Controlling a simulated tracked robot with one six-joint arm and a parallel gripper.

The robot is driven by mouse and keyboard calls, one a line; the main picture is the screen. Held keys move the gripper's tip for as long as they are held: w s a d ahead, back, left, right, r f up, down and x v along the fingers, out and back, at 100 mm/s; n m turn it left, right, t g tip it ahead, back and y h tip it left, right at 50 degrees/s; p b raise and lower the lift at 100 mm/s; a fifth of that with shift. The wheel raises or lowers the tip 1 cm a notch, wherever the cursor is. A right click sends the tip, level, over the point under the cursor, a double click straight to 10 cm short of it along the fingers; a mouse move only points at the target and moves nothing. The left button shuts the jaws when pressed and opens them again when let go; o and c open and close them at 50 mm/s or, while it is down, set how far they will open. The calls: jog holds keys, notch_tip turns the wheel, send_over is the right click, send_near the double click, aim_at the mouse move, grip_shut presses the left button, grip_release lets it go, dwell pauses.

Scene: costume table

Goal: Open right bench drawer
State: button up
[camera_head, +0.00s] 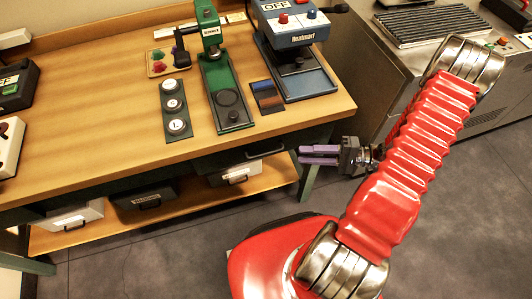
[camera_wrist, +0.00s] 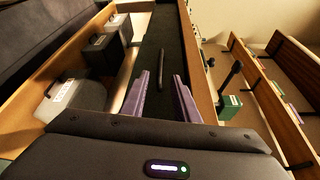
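The right bench drawer (camera_head: 232,160) is a dark front under the right part of the wooden bench, with a thin black bar handle (camera_head: 266,154). It looks closed, flush under the bench top. My gripper (camera_head: 301,155) has two purple fingers and is to the right of the handle, pointing left toward it, apart from it. In the wrist view, turned sideways, the drawer front (camera_wrist: 166,28) is a dark strip with the handle (camera_wrist: 164,66) ahead, in line with the gap between my fingers (camera_wrist: 164,84). My gripper is open and nothing is held.
The bench top (camera_head: 120,105) carries a green press (camera_head: 229,95) and a blue heat press (camera_head: 300,75). Boxes, including a white one (camera_head: 236,174), stand on the lower shelf (camera_head: 190,198). A bench leg (camera_head: 308,180) is near my gripper.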

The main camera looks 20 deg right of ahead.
aim_at(265, 155)
jog(key=shift+a, duration=0.1)
jog(key=x, duration=1.3)
jog(key=shift+w+a, duration=0.1)
jog(key=shift+a, duration=0.2)
grip_shut()
dwell(0.6)
